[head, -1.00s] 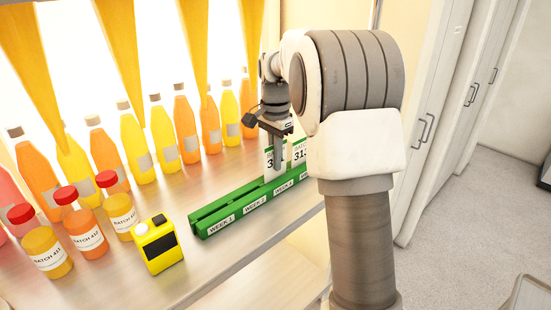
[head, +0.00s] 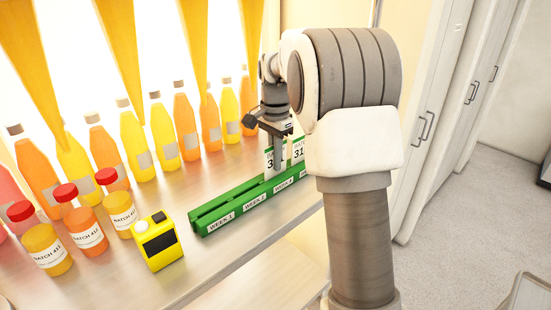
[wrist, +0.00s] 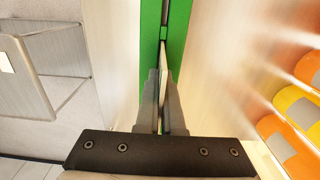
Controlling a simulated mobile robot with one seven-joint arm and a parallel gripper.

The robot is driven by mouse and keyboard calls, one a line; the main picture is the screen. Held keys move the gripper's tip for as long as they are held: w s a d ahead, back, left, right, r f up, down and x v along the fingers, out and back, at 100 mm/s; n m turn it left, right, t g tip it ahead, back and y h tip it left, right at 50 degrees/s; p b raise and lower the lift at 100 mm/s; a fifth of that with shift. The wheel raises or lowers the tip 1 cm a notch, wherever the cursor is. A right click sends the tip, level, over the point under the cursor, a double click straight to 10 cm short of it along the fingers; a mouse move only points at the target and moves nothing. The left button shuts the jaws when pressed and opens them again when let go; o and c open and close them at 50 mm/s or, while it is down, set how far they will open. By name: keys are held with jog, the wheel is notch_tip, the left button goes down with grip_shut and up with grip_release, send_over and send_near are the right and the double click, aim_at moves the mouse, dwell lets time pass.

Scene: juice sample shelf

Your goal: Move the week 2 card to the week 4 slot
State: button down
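My gripper (head: 277,160) points down at the green slotted rail (head: 225,210). In the wrist view my gripper (wrist: 163,100) has its two fingers close together on either side of a thin white card (wrist: 163,62), seen edge-on. In the head view this card (head: 269,153) is upright at the rail, partly covered by a finger. Another white card (head: 298,153), with "31" visible, stands just to its right. The week 1 and week 2 slots at the rail's near end hold no card. My arm hides the rail's far end, and the farther slot labels are hard to read.
A yellow device (head: 158,243) stands left of the rail's near end. Red-capped jars (head: 86,235) and a row of juice bottles (head: 133,147) stand behind and left. In the wrist view bottles (wrist: 298,107) lie to the right. The shelf's front edge runs close beside the rail.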

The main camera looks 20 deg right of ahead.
jog(key=shift+f, duration=0.35)
jog(key=c, duration=1)
grip_release()
jog(key=shift+r, duration=0.1)
